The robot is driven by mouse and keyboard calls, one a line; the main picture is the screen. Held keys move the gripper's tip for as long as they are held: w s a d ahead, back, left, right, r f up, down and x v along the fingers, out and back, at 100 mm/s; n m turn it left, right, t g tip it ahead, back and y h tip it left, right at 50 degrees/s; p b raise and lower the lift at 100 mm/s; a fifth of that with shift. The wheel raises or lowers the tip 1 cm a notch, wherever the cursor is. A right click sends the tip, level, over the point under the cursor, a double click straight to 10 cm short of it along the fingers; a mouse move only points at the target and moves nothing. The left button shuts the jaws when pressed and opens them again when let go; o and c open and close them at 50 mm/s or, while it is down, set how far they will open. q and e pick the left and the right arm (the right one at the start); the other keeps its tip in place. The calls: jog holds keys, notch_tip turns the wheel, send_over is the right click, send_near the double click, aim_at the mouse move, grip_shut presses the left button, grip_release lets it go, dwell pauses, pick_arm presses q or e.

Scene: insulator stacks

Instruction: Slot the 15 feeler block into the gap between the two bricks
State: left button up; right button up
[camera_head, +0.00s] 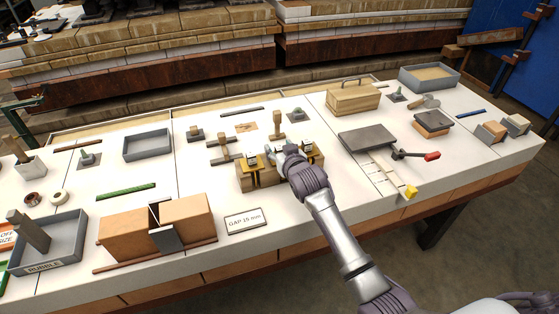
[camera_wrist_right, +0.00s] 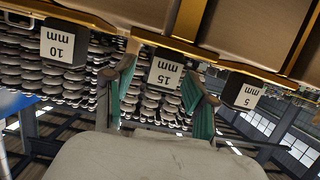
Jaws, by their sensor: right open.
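The 15 feeler block (camera_wrist_right: 165,72) shows its white "15 mm" label upside down in the right wrist view. My right gripper (camera_wrist_right: 158,90) is open, its two green-padded fingers on either side of that block; contact cannot be told. In the head view, my right gripper (camera_head: 284,152) is at the wooden rack (camera_head: 262,181) and covers its middle. The 10 mm block (camera_wrist_right: 58,45) and 5 mm block (camera_wrist_right: 243,92) flank the 15 block. The two bricks, left (camera_head: 126,240) and right (camera_head: 190,218), stand at the front left, with dark plates at the gap between them. My left gripper is out of view.
A "GAP 15 mm" sign (camera_head: 244,221) lies between bricks and rack. A grey rubble bin (camera_head: 68,240) is at the left. A dark slab (camera_head: 367,140) and a red-handled tool (camera_head: 416,156) lie right of my right arm. White table surface is clear around the sign.

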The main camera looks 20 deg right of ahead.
jog(key=shift+c, duration=0.3)
grip_shut()
